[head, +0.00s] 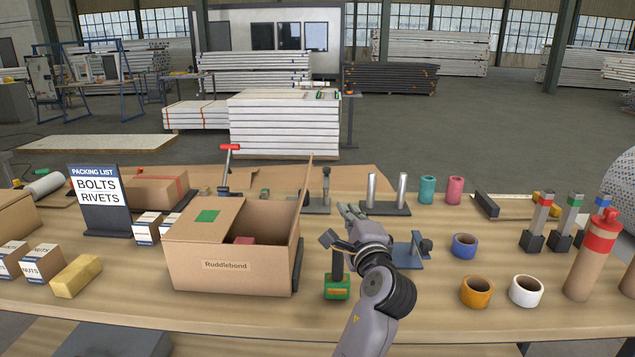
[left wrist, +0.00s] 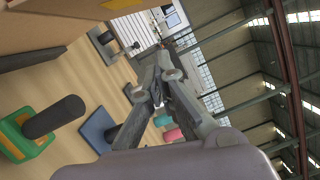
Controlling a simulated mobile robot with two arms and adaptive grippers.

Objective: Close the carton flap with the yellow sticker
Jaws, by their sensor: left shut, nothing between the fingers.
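The brown carton (head: 228,268), labelled "Ruddlebond", stands on the table left of centre. Its left flap, with a green sticker (head: 207,216), lies flat over the top. The right flap (head: 303,205) stands up, leaning outward, and the opening beside it is uncovered. No yellow sticker shows in the head view. In the left wrist view, brown board of the carton (left wrist: 95,12) fills the upper left, with a yellow patch (left wrist: 34,57) that looks like the sticker. My left gripper (head: 350,211) is shut and empty, right of the upright flap and apart from it. My right gripper is out of view.
A green-based tool with a dark handle (head: 337,287) and a blue stand (head: 410,252) flank my left arm. A metal two-post stand (head: 387,205) is behind the gripper. Tape rolls (head: 476,291) lie to the right. A packing list sign (head: 98,200) stands left.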

